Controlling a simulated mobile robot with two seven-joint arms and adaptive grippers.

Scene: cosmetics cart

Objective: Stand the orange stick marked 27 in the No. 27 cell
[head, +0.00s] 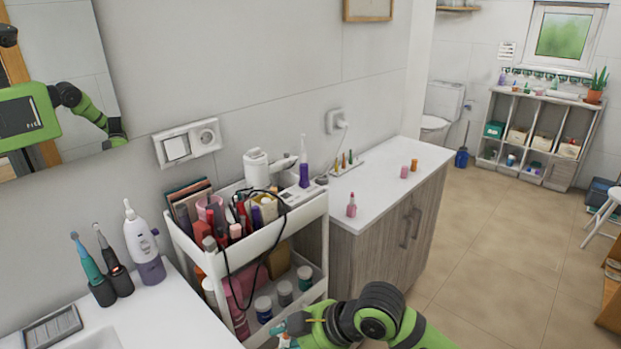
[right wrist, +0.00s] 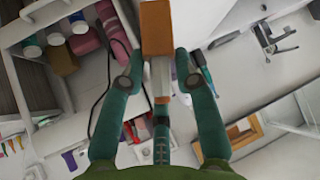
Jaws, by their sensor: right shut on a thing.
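My right gripper (right wrist: 160,70) is shut on a stick with an orange block-shaped end (right wrist: 157,28) and a pale silvery middle. No number on it can be read. In the head view my right gripper (head: 291,328) is low at the bottom edge, in front of the cart, and the held stick is mostly hidden there. A small white rack (head: 347,167) with several small coloured sticks stands on the counter against the wall. Its cell numbers are too small to read, so I cannot tell which is No. 27. My left gripper is not in view.
A white cart (head: 285,235) full of cosmetics stands beside the counter (head: 385,180), with a black cable hanging over it. A pink bottle (head: 351,205) and small pink and orange items stand on the counter. Toothbrushes (head: 92,270) stand at the left.

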